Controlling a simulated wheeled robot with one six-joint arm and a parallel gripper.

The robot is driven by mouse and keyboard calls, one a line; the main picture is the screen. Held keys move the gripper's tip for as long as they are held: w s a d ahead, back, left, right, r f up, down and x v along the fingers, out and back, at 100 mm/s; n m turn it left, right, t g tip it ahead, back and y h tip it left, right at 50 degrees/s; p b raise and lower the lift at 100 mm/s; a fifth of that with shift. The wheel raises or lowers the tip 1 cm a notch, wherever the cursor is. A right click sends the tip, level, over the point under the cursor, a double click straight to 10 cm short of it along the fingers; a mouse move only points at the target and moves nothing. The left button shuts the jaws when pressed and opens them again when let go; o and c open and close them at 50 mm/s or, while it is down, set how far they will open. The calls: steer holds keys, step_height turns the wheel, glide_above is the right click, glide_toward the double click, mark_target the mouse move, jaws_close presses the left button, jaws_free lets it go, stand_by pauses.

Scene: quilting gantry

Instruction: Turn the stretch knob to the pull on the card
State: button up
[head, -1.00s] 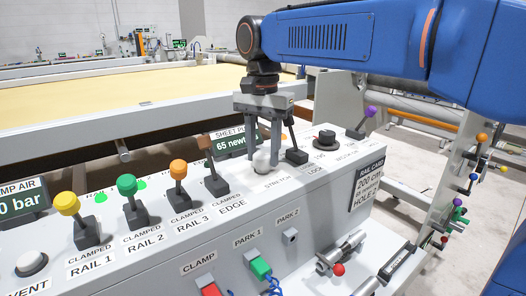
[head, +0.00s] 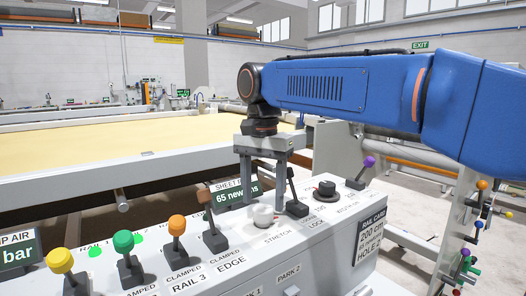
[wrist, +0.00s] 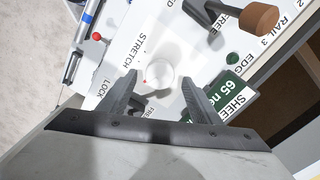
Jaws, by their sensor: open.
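The stretch knob (head: 263,216) is a round white knob on the sloping grey panel, above the STRETCH label. In the wrist view the knob (wrist: 158,76) sits between and just beyond the fingertips, with a small red mark at its edge. My gripper (head: 264,203) is open above the knob, its fingers spread wider than the knob; no contact shows. The SHEET PULL display (head: 236,194) reads 65 newtons, partly hidden behind a finger and a lever.
A brown-topped EDGE lever (head: 213,235) stands left of the knob, and a black LOCK lever (head: 296,205) close on its right. A black dial (head: 325,191) and a purple lever (head: 362,172) are further right. Orange, green and yellow rail levers line the left.

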mark_target(263, 208)
step_height(263, 208, up, 15)
stand_by(0.4)
steer(key=shift+f, duration=0.1)
steer(key=s+d+f+n+t, duration=0.1)
steer(key=s+d+f, duration=0.3)
steer(key=d+f, duration=0.35)
steer(key=s+d+f+n+t, duration=0.1)
steer(key=s+d+f+n, duration=0.15)
steer(key=d+f, duration=0.5)
steer(key=s+d+f+t, duration=0.1)
steer(key=s+d+f, duration=0.3)
steer(key=f, duration=0.3)
steer(key=s+d+f+n+t, duration=0.1)
steer(key=s+d+f, duration=0.3)
steer(key=f, duration=0.3)
steer(key=s+d+f+n, duration=0.1)
steer(key=s+d+f, duration=0.2)
steer(key=s+f, duration=0.2)
step_height(263, 208, down, 3)
steer(key=shift+s+d+f+t, duration=0.1)
steer(key=shift+s+d+t, duration=0.3)
steer(key=shift+n, duration=0.25)
